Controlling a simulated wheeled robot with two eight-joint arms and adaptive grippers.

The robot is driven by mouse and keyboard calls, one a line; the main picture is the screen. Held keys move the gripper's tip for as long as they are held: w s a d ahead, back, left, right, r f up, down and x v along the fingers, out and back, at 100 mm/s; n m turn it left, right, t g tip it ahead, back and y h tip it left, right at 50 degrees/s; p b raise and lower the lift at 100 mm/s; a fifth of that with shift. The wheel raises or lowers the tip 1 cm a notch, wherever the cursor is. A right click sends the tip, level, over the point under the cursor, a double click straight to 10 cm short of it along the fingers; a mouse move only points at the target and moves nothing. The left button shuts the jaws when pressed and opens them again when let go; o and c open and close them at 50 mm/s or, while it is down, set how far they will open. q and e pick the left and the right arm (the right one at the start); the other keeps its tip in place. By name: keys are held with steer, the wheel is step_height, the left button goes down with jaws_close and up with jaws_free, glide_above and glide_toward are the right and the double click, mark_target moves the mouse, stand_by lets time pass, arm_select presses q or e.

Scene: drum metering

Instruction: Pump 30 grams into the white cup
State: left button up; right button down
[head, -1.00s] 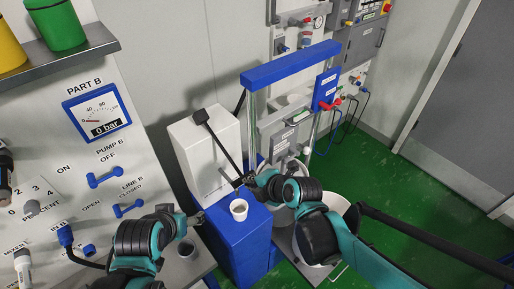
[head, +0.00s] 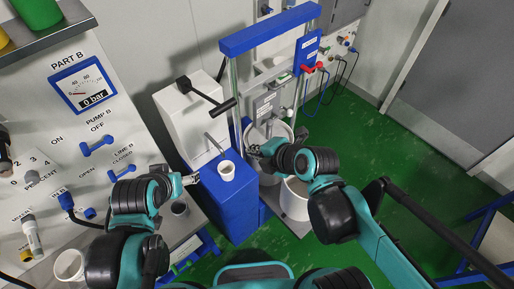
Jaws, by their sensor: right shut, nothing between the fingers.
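The white cup (head: 227,173) stands upright on the blue pedestal (head: 228,212), under the thin metal spout (head: 214,143) of the white pump box (head: 187,122). I cannot make out how full it is. The pump's black lever (head: 205,94) slopes slightly down to the right, and its grip end (head: 224,106) is free. My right gripper (head: 253,152) is shut and empty, right of the cup and below the lever's grip, apart from both. My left gripper (head: 193,179) is left of the cup, beside the pedestal; its finger opening is too small to judge.
A blue-topped frame (head: 270,28) with white drums (head: 270,135) stands right of the pedestal. The Part B panel (head: 80,120) with gauge and blue handles is at left.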

steer(key=shift+s+d+r, duration=0.15)
steer(key=shift+s+r, duration=0.15)
steer(key=shift+r, duration=0.1)
steer(key=shift+d, duration=0.1)
stand_by(0.6)
